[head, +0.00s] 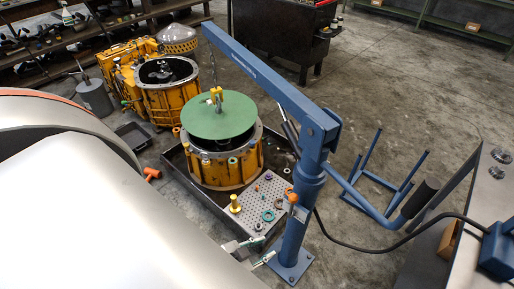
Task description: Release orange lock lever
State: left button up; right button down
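A small orange part (291,195), which looks like the lock lever, sits on the left side of the blue crane's post (305,188). It is too small to tell its position. My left gripper (270,247) is low in the picture, left of the post's foot. Its two pale-tipped fingers are spread apart with nothing seen between them. It is below the orange part and apart from it in the picture. My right gripper is not in view.
The crane's boom (262,75) holds a green disc (218,115) by a chain over a yellow housing (225,170). A perforated plate (262,213) with small parts lies beside it in a dark tray. A black cable crosses the floor right of the post.

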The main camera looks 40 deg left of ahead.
aim_at(293, 198)
jog(key=u, duration=0.8)
jog(key=k+j+z, duration=0.15)
jog(key=j, duration=0.2)
jog(key=k+j+z, duration=0.15)
jog(key=k+j, duration=0.15)
